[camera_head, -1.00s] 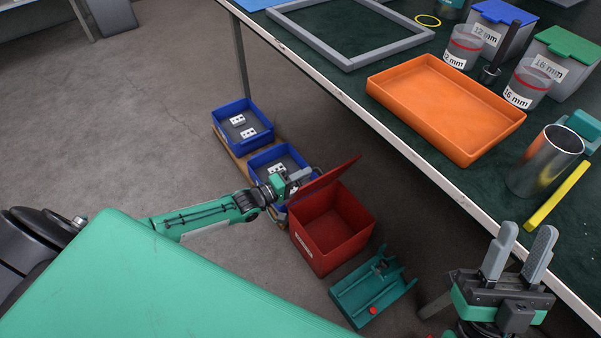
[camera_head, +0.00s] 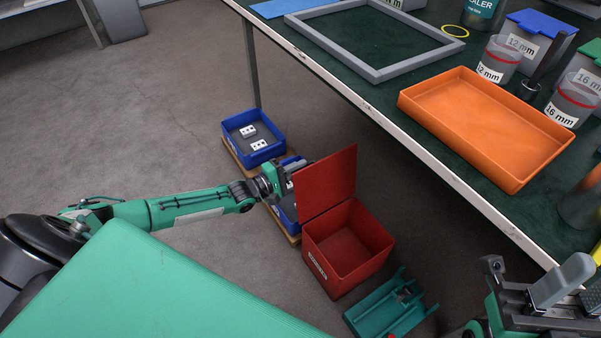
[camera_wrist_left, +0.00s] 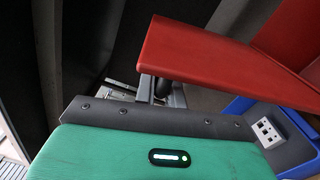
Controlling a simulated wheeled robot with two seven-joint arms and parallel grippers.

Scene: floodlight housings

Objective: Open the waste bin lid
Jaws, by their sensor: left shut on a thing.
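The red waste bin (camera_head: 348,275) stands on the floor beside the table. Its lid (camera_head: 328,182) is hinged up and stands nearly upright on the bin's left side, so the inside shows and looks empty. My left gripper (camera_head: 290,178) is at the lid's left edge and shut on it; the fingertips are partly hidden. In the left wrist view the red lid (camera_wrist_left: 215,60) fills the upper right, against the gripper's grey fingers (camera_wrist_left: 160,90). My right gripper (camera_head: 572,290) is at the lower right, partly cut off, with its fingers apart and empty.
Blue crates (camera_head: 252,138) with white socket-like parts stand on a wooden base behind the bin. A teal tray (camera_head: 390,305) lies on the floor in front. The table (camera_head: 400,135) rises to the right, with an orange tray (camera_head: 485,125) near its edge. Floor on the left is clear.

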